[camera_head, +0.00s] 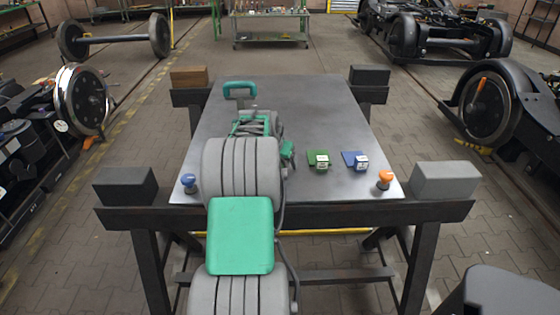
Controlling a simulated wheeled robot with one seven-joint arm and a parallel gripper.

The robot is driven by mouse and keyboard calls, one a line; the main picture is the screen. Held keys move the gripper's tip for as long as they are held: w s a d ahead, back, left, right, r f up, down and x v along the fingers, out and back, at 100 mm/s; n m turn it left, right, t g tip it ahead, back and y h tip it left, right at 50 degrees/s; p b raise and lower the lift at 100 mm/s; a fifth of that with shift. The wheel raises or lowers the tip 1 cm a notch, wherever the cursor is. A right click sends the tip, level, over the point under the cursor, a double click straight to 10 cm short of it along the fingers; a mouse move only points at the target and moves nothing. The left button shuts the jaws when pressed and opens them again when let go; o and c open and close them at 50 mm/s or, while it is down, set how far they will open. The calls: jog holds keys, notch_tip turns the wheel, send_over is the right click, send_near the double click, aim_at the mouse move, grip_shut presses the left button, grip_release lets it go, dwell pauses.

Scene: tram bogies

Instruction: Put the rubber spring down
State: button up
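I cannot make out the rubber spring for certain; my own arm hides part of the table. My arm reaches forward over the grey metal table (330,115) from the front. My gripper (258,126) is low over the left-middle of the table top, mostly hidden behind my arm links. I cannot see its fingertips clearly, or whether anything is between them. A teal U-shaped piece (240,86) shows just beyond it; I cannot tell whether it is part of my gripper.
A green block (317,159) and a blue block (354,160), both with white labels, lie right of my arm. A blue knob (189,183) and an orange knob (385,179) stand at the front corners. The table's right rear is clear. Wheelsets (112,40) stand around.

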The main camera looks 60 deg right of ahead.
grip_shut()
jog(key=shift+w+d, duration=0.35)
jog(key=shift+w, duration=0.2)
jog(key=shift+w+d, duration=0.15)
jog(key=shift+w, duration=0.8)
jog(key=shift+o, duration=1)
grip_release()
jog(key=shift+s+d, duration=0.1)
jog(key=shift+s, duration=0.15)
jog(key=shift+w+r, duration=0.1)
jog(key=shift+r, duration=0.1)
jog(key=v, duration=0.7)
jog(key=shift+r, duration=0.2)
jog(key=shift+a, duration=0.2)
